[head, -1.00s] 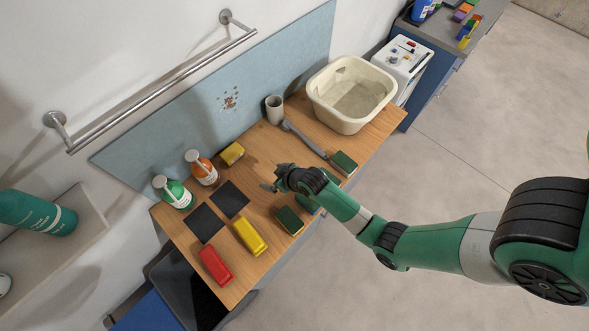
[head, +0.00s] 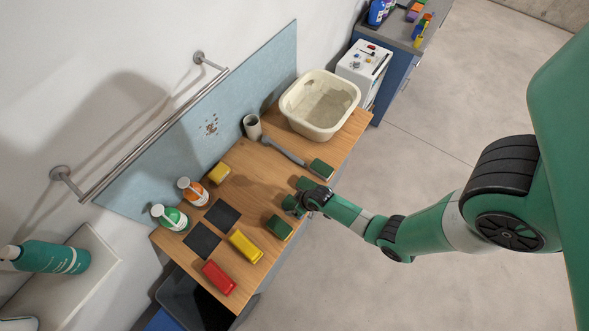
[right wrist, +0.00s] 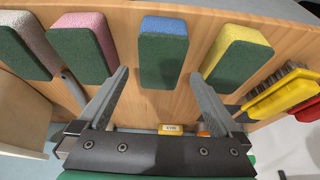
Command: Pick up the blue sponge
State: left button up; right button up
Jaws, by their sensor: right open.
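The blue sponge (right wrist: 163,48) with its dark green scouring face shows in the right wrist view, lying on the wooden worktop. My right gripper (right wrist: 159,75) is open, with one finger toward each side of the sponge and nothing gripped. In the head view my right gripper (head: 300,205) is low over the front edge of the worktop, among the row of sponges. There it largely hides the blue sponge. My left gripper is in neither view.
A yellow sponge (right wrist: 238,52) and a pink sponge (right wrist: 82,45) flank the blue one, with a greyish-pink sponge (right wrist: 30,45) farther left. Yellow (head: 246,246) and red (head: 219,277) brushes, soap bottles and a cream basin (head: 290,103) share the worktop (head: 255,190).

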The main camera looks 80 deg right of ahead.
aim_at(293, 205)
jog(key=b+x, duration=0.1)
jog(key=x, duration=0.3)
jog(key=shift+r, duration=0.1)
jog(key=shift+c, duration=0.3)
jog(key=c, duration=1.3)
jog(key=shift+o, duration=0.2)
notch_tip(293, 205, up, 10)
jog(key=p, duration=0.4)
jog(key=shift+f+p, duration=0.2)
jog(key=shift+p, duration=0.1)
jog(key=shift+r, duration=0.25)
jog(key=shift+f, duration=0.1)
